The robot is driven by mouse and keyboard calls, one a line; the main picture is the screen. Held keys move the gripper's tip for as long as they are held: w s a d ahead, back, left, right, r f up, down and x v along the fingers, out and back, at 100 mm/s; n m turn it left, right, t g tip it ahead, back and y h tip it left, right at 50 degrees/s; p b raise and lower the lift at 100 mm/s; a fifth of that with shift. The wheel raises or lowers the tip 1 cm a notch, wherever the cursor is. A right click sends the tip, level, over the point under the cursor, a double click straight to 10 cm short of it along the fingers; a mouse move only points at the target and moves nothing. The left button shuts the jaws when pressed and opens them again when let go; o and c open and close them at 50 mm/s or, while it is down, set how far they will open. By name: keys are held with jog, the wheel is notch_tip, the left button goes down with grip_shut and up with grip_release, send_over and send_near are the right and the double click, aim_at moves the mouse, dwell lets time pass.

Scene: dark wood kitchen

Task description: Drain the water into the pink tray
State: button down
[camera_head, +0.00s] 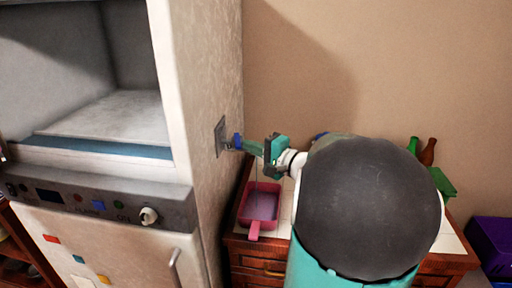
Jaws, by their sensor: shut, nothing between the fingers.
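The pink tray (245,219) sits on the cabinet top beside the tall white appliance, its handle pointing toward me. Its inside looks bluish-grey. A short greenish spout (252,147) with a blue collar (238,141) sticks out from a grey plate (220,137) on the appliance's side, above the tray. A thin bluish line (257,174) runs down from near the spout's end into the tray and looks like a stream of water. My teal gripper (271,151) is shut and empty at the spout's outer end. I cannot tell whether it touches the spout.
The tall white appliance (205,60) with an open compartment and a knob (149,216) fills the left. Green (413,145) and brown (428,151) bottles stand at the back right of the cabinet (262,264). A purple bin (490,243) is at far right. My arm hides much of the cabinet top.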

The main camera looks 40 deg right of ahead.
jog(key=shift+a, duration=0.1)
jog(key=shift+w+a+m+h, duration=0.2)
jog(key=shift+a+m+h, duration=0.1)
jog(key=shift+a+h, duration=0.25)
jog(key=shift+w+a+m+h, duration=0.15)
jog(key=shift+a+m+h, duration=0.2)
jog(key=shift+a, duration=0.25)
